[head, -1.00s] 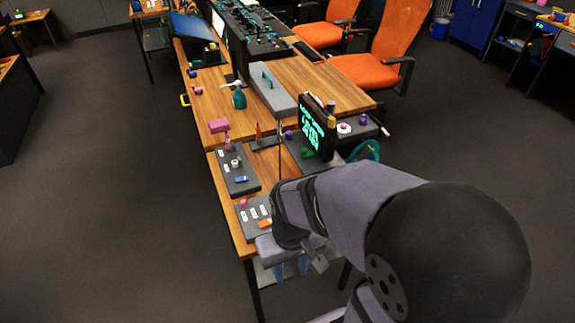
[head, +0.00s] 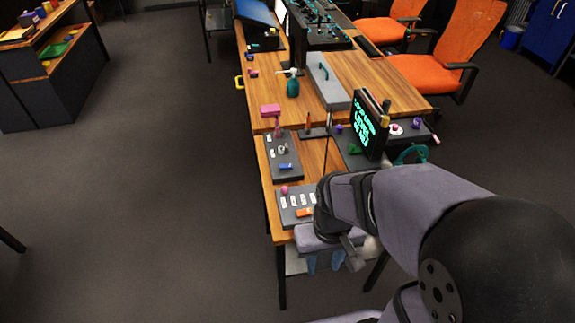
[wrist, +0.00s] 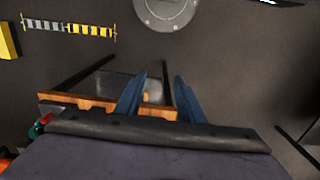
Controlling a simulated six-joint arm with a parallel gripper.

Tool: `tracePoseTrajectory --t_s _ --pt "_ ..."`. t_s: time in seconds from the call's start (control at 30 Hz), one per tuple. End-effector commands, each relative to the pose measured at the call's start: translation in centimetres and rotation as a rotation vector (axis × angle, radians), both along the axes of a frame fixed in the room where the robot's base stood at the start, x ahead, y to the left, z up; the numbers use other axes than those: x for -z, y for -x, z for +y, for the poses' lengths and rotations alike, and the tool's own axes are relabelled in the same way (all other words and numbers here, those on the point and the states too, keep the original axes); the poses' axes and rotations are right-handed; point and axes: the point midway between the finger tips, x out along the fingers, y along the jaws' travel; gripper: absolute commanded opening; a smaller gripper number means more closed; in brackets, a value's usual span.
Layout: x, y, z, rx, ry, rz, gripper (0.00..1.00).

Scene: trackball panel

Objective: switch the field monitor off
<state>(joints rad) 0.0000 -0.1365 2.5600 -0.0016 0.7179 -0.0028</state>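The field monitor seems to be the black upright screen (head: 370,124) with lit green characters, on the right side of the desk in the head view. It stands on a dark base with a green knob (head: 354,149) and a purple knob (head: 339,129) at its left. My gripper (head: 325,264) hangs beyond the desk's front edge, below and to the left of the screen, apart from it. In the wrist view its two blue fingers (wrist: 160,80) are spread with nothing between them. My forearm hides part of the desk's right front. The monitor does not show in the wrist view.
Close to my gripper is a grey panel with white switches and an orange block (head: 304,213). Behind it lies a panel with a blue block (head: 286,166). A teal ring (head: 411,154) stands right of the screen. Left of the desk (head: 268,232) the floor is clear.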

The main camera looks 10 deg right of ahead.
Motion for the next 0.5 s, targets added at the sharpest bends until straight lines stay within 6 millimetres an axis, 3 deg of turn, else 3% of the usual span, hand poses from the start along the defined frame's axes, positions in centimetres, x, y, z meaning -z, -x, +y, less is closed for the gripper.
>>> tracePoseTrajectory --t_s 0.4,0.5 --pt "0.0 0.0 0.0 0.0 0.0 0.0 0.35" --pt "-0.01 -0.06 0.0 0.0 0.0 0.0 0.14"
